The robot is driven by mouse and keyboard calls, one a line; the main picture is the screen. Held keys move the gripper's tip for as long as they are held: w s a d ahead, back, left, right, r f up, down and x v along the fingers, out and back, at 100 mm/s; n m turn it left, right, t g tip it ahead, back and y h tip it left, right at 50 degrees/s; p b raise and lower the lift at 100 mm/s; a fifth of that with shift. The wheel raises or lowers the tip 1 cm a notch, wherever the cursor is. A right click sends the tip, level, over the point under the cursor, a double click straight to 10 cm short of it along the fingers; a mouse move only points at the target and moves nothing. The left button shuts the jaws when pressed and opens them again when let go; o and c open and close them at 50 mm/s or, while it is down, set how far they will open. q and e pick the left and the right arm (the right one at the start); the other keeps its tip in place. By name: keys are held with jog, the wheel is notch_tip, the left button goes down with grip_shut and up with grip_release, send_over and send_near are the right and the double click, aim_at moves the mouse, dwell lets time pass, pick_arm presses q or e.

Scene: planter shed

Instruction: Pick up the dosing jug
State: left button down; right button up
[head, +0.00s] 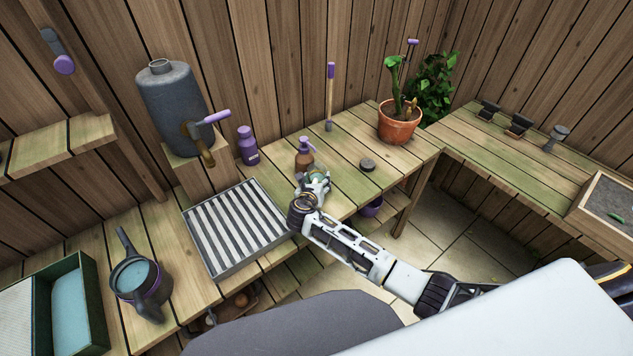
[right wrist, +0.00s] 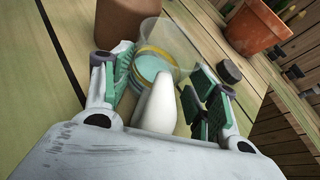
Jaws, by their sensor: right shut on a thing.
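The dosing jug looks to be the small clear vessel (right wrist: 172,42) with a yellow band, pale blue inside and a white handle (right wrist: 157,105), in the right wrist view. In the head view only a bit of it (head: 318,175) shows, mostly hidden by my right gripper (head: 314,185). The right gripper's green-padded fingers (right wrist: 168,92) lie on both sides of the white handle and are shut on it. The jug is over the bench beside the brown pump bottle (head: 304,155); whether it touches the bench I cannot tell. My left gripper is not in view.
A slatted tray (head: 237,226) lies left of the gripper. A grey can (head: 140,280) stands farther left. A dark puck (head: 367,165) and a potted plant (head: 399,125) are to the right. A purple bottle (head: 248,146) stands behind. Bare boards surround the puck.

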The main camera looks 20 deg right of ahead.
jog(key=shift+r, duration=0.4)
jog(key=shift+r, duration=1.45)
jog(key=shift+s+d, duration=1)
jog(key=shift+s, duration=1.8)
jog(key=shift+s+d, duration=1.05)
jog(key=shift+s, duration=1.7)
jog(key=shift+s+d, duration=1)
jog(key=shift+s, duration=1.8)
jog(key=a+n+y, duration=0.1)
jog(key=w+a+n+t+y, duration=0.1)
jog(key=a, duration=0.1)
jog(key=w+a+n+y, duration=0.1)
jog(key=a, duration=0.1)
jog(key=shift+a+r+y, duration=0.1)
jog(key=shift+r+y, duration=0.2)
jog(key=shift+r, duration=0.05)
jog(key=shift+s+d+r+n+t+y, duration=0.25)
jog(key=shift+r+n+y, duration=0.2)
jog(key=shift+n+y, duration=0.3)
jog(key=shift+s+d+r+n+t+y, duration=0.15)
jog(key=shift+s+d+r+n+y, duration=0.2)
jog(key=shift+n+y, duration=0.4)
